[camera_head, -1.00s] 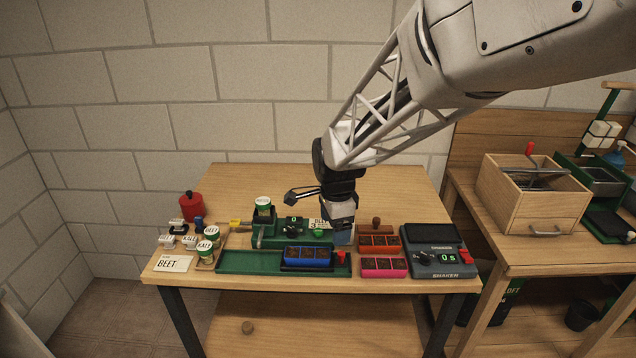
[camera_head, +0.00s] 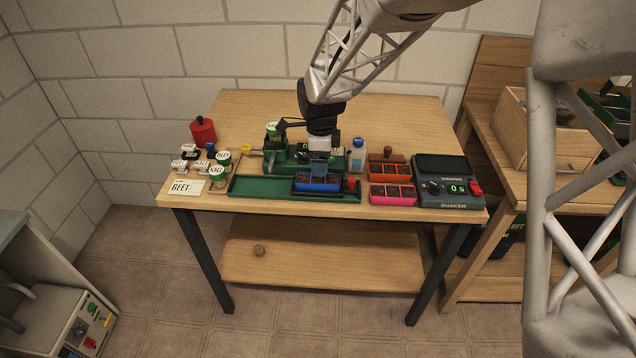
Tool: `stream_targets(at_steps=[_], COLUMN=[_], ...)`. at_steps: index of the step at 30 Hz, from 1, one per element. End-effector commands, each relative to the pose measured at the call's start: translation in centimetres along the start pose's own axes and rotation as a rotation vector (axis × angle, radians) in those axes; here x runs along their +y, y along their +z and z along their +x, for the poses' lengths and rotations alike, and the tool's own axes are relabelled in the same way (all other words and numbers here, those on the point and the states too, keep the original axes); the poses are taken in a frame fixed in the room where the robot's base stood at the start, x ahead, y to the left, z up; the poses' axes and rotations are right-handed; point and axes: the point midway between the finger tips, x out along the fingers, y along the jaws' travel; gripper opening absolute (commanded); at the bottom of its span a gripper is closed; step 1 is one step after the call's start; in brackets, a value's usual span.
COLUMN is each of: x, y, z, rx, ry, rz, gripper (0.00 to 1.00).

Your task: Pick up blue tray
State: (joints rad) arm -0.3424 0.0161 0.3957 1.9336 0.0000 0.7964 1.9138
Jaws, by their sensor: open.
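The blue tray (camera_head: 317,181) holds dark soil in several cells. It sits at the right end of the green base tray (camera_head: 262,188) near the front of the table. My gripper (camera_head: 320,152) is open and points down just above and behind the blue tray, in front of the green machine. I cannot tell the exact gap between fingers and tray. The fingertips are small and partly lost against the machine.
A pink tray (camera_head: 392,195) and an orange tray (camera_head: 389,170) lie to the right, beside the shaker (camera_head: 446,184). A white bottle with a blue cap (camera_head: 357,156) stands close to my gripper. A red knob (camera_head: 351,185) adjoins the blue tray. Jars (camera_head: 223,162) stand at left.

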Motion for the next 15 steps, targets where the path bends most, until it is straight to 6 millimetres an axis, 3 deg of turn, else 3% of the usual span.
stream_targets(at_steps=[6, 15], x=[0.0, 0.0], y=[0.0, 0.0], z=[1.8, 2.0], rx=[0.001, 0.000], ry=[0.002, 0.000], rz=[0.000, -0.001], gripper=[0.81, 0.81])
